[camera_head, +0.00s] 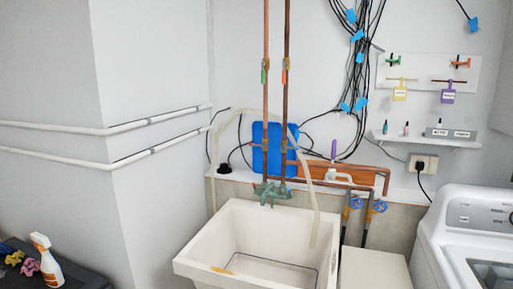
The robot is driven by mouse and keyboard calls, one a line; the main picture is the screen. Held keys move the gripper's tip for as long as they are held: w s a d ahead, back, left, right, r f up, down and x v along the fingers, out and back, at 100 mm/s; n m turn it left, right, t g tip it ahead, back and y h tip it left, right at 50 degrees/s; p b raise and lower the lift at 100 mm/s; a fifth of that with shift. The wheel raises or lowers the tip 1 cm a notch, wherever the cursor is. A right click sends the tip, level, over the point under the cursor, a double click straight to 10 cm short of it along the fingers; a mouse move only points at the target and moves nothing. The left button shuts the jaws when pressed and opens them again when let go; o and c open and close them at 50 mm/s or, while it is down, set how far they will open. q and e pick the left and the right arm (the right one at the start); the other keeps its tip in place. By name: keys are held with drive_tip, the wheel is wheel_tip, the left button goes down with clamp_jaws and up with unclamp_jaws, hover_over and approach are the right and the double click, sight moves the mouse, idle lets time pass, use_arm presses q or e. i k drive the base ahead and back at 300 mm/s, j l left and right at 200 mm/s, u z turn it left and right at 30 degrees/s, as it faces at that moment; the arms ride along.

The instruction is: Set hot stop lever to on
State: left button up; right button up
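Two vertical copper pipes come down the back wall to a green faucet (272,193) above the white sink. The right pipe has a small valve with a red-orange lever (285,76), which seems to lie along the pipe. The left pipe has a similar valve with a green lever (264,75). On a white wall panel at the upper right are a red-handled fitting (461,63) and a green-handled fitting (394,61). No readable label shows which one is the hot stop lever. Neither of my grippers is in view.
The sink (190,262) stands in the middle, with a hose (314,215) draped over it. Blue-handled valves (378,206) are right of it. A washing machine (468,215) is at the right. A spray bottle (48,262) stands on a dark surface at lower left.

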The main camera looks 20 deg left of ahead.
sight(263, 145)
drive_tip(key=i+j+z, duration=0.1)
drive_tip(key=j+z, duration=0.2)
drive_tip(key=z, duration=0.15)
drive_tip(key=j+z, duration=0.35)
drive_tip(key=z, duration=0.15)
drive_tip(key=j+z, duration=0.45)
drive_tip(key=i+l, duration=0.05)
drive_tip(key=l, duration=0.05)
